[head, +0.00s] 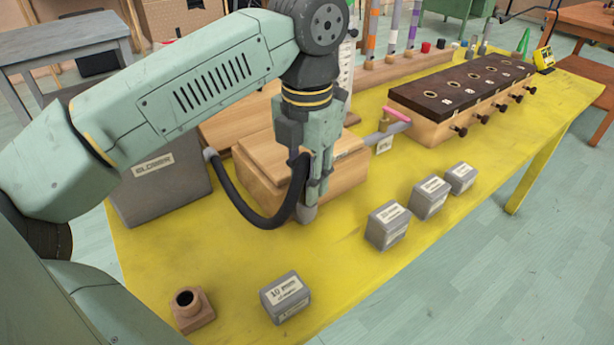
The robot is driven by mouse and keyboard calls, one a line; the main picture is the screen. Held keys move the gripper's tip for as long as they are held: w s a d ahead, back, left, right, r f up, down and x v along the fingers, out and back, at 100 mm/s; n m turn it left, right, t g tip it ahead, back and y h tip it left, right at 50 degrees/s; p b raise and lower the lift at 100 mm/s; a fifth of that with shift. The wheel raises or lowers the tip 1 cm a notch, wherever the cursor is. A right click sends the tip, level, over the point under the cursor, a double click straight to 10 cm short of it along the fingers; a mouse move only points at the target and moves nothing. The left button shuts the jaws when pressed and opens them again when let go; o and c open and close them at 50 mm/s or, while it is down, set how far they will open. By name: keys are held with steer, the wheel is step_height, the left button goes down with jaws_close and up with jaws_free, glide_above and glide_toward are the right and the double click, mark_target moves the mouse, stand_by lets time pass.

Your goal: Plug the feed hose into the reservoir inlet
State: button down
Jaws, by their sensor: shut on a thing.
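A black feed hose (243,208) runs from a grey collar at the grey labelled blower box (165,187). It sags in a loop and rises to the left side of my gripper (309,196). My gripper points down in front of the pale wooden box (258,178), which seems to be the reservoir. The gripper is shut on what looks like the hose's end piece; a grey cylinder (306,213) shows at the fingertips. I cannot make out the reservoir inlet, or whether the hose end touches the box; my gripper hides part of its front.
A wooden block with a round hole (191,310) stands at the front left. Several grey labelled weights (285,297) stand along the front of the yellow table (350,285). A dark-topped chest with knobs (460,88) stands at the right rear. A grey pipe (382,134) lies between boxes.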

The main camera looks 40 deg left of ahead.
steer(key=shift+f, duration=0.3)
steer(key=c, duration=1.3)
jaws_free()
steer(key=shift+r, duration=0.1)
